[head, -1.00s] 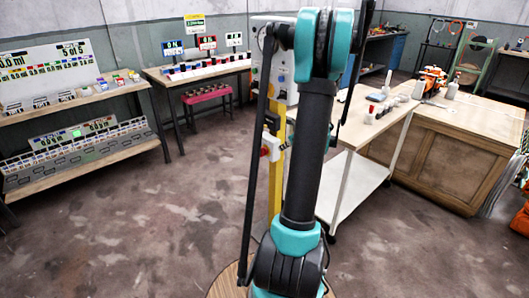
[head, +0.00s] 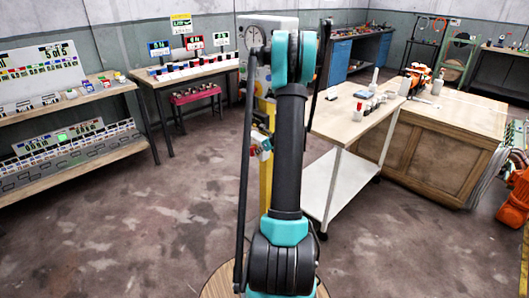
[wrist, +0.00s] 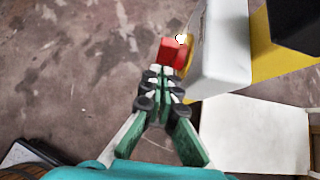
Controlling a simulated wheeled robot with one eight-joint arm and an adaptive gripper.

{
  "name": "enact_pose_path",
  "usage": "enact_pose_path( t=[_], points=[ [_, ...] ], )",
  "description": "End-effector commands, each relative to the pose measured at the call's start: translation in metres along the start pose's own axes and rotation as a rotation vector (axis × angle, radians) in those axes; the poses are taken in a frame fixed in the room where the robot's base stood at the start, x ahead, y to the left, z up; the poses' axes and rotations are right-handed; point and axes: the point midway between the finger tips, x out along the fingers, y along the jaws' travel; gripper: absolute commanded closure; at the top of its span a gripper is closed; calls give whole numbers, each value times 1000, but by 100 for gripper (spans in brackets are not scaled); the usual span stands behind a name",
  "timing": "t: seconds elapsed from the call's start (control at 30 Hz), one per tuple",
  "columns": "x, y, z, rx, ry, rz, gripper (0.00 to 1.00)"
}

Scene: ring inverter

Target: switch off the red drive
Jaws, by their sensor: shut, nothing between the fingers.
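My gripper (wrist: 163,75) shows in the wrist view with its fingers together and nothing between them. A red block-shaped part (wrist: 173,52) with a yellow part at its side lies just past the fingertips. It sits beside a white box (wrist: 222,45); whether the fingers touch it I cannot tell. In the head view a small box with red and other coloured parts (head: 260,143) is on the yellow post (head: 265,185), partly hidden by my arm. A red-framed sign (head: 194,41) stands on the back table between a blue and a white one; its small text seems to read ON.
A back table (head: 205,66) holds several small blocks below the signs. A wooden cart (head: 345,128) with a white lower shelf (head: 335,185) stands right of the post, beside a wooden cabinet (head: 435,165). Shelves (head: 75,165) stand at left. The floor between is clear.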

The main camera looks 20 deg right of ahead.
Motion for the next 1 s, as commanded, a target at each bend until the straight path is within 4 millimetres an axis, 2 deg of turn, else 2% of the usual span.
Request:
enact_pose_path(
  t=[0.2, 0.67, 1.0],
  points=[
    [12, 0, 12, 0, -1, 0, 100],
    [14, 0, 15, 0, 4, 0, 100],
    [20, -5, 25, 1, 64, 1, 100]
  ],
)
